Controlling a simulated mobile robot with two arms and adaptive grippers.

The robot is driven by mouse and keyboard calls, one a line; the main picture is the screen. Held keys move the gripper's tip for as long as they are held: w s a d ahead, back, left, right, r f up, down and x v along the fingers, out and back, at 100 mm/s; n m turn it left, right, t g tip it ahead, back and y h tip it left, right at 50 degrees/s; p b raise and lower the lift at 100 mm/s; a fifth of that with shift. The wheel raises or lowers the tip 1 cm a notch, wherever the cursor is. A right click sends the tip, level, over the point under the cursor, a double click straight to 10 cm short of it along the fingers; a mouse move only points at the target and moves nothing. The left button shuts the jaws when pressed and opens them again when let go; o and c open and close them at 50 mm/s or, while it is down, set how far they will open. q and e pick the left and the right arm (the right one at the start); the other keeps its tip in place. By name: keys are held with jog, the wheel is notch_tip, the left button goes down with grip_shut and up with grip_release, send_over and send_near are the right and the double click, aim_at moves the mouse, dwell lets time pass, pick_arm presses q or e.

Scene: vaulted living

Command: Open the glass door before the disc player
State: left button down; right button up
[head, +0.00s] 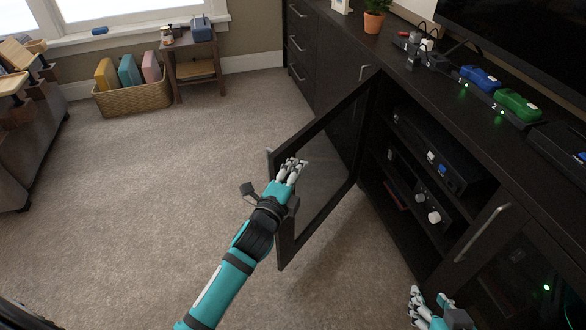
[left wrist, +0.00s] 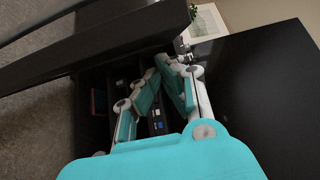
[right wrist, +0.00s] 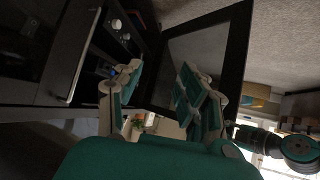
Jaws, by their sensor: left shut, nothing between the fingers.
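The glass door (head: 318,185), a dark frame with a pane, stands swung out from the cabinet, its compartment exposed. It also shows in the right wrist view (right wrist: 240,50). Inside are a black box unit (head: 440,148) on the upper shelf and a unit with silver knobs (head: 420,190) below; I cannot tell which is the disc player. My left gripper (head: 296,165) is shut and empty, in front of the door's inner face near its free edge; contact is unclear. My right gripper (head: 428,297) is open and empty, low before the cabinet, below the right door's handle (head: 482,233).
The cabinet top (head: 400,70) carries a plant (head: 375,15), a power strip, and blue (head: 480,79) and green (head: 518,104) items. A basket (head: 135,98) and a small side table (head: 195,65) stand at the back. The carpet left of the door is clear.

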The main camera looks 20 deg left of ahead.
pick_arm(q)
jog(key=shift+w+a, duration=0.2)
jog(key=shift+a, duration=0.2)
pick_arm(e)
jog(key=shift+w+r, duration=0.2)
jog(key=shift+w, duration=0.05)
pick_arm(q)
jog(key=shift+a, duration=0.15)
